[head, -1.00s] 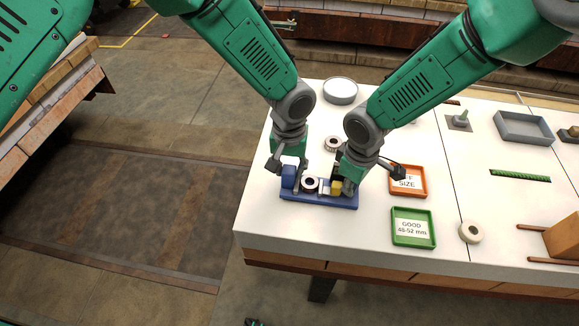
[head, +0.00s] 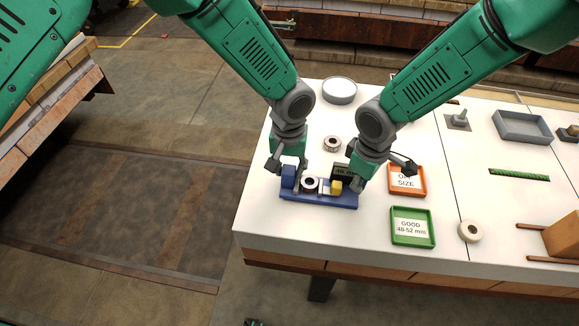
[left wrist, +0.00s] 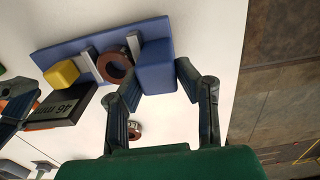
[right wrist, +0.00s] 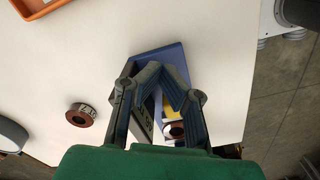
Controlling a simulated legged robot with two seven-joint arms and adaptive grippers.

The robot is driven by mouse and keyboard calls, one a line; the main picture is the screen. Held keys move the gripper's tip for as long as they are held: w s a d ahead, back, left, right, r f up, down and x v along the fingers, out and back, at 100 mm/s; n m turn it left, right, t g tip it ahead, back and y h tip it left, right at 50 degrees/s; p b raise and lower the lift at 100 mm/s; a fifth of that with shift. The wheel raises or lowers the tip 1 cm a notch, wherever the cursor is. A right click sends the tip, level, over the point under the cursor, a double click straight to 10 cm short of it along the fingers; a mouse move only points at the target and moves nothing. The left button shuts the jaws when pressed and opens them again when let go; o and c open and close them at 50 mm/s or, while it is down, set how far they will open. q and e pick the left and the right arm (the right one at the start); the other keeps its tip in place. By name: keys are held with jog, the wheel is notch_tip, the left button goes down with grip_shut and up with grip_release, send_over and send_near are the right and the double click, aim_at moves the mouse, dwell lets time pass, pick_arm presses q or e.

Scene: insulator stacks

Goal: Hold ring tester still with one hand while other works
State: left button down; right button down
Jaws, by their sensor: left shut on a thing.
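The blue ring tester (head: 320,199) lies at the bench's front left corner, with a blue end block (left wrist: 155,70), a yellow block (head: 335,187) and a dark display (left wrist: 58,108) reading about 46 mm. A dark-red ring (left wrist: 116,67) sits between its grey jaws; it also shows in the head view (head: 310,184). My left gripper (left wrist: 158,77) is shut on the blue end block. My right gripper (right wrist: 161,70) is above the tester's display end, its fingertips together with nothing seen between them. It partly hides the tester in the right wrist view.
A loose ring (head: 332,144) lies behind the tester. The orange OFF SIZE tray (head: 424,192) and green GOOD 48-52 mm tray (head: 432,242) are to its right. A pale ring (head: 470,232) is beside the green tray. A round grey dish (head: 340,91) stands at the back.

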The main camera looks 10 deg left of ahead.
jog(key=shift+r, duration=2.7)
pick_arm(q)
jog(key=c, duration=1.1)
grip_release()
notch_tip(320, 180, up, 12)
jog(key=shift+f, duration=0.1)
pick_arm(e)
jog(key=shift+s, duration=0.15)
